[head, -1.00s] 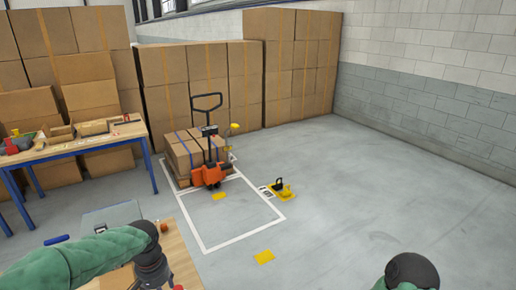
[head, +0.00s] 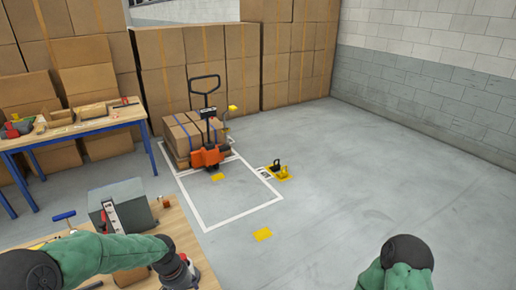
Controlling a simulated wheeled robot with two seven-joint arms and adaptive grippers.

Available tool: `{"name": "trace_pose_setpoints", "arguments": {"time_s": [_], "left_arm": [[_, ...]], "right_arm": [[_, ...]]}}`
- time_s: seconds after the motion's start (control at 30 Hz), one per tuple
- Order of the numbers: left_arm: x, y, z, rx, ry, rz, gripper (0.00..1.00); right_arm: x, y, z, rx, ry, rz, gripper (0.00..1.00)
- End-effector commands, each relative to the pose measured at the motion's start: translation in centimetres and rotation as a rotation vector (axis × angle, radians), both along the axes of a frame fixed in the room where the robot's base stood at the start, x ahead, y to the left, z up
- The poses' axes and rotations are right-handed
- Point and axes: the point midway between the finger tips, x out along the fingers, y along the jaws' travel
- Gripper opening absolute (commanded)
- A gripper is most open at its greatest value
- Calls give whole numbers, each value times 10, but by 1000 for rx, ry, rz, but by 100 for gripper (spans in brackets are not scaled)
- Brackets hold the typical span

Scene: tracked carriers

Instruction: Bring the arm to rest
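My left arm (head: 120,255), in a green sleeve, comes in from the lower left and reaches over the wooden bench (head: 175,222). Its dark wrist end shows at the lower middle left, and its fingertips are hidden or cut off by the bottom edge. My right arm (head: 400,268) shows only as a green sleeve with a dark round joint at the bottom right. Its gripper is out of the picture.
A grey box (head: 128,206) stands on the bench near my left arm. An orange pallet jack (head: 207,157) with strapped cartons stands inside white floor lines. A blue-legged table (head: 75,133) is at left. Open floor (head: 370,170) lies to the right.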

Motion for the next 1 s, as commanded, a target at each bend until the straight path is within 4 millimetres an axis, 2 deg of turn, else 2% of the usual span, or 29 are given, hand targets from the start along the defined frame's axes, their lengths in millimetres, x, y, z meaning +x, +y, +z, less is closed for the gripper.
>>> {"name": "trace_pose_setpoints", "arguments": {"time_s": [0.03,0.27,0.5,0.6,0.73,0.83,1.0], "left_arm": [[-6,-9,-17,-21,10,-3,61],[-39,-59,-99,-135,17,27,61],[-97,-101,-171,-208,24,102,61],[-123,-111,-192,-216,27,137,61],[-149,-118,-208,-213,25,173,61],[-160,-120,-214,-207,24,188,61],[-166,-121,-217,-204,21,196,61]], "right_arm": [[0,0,-1,0,-1,0,60],[0,0,-3,0,0,0,60],[0,0,-6,0,0,0,60],[0,0,-6,0,0,0,60],[0,0,-7,0,0,0,60],[0,0,-8,0,0,0,60],[0,0,-8,0,0,0,60]]}}
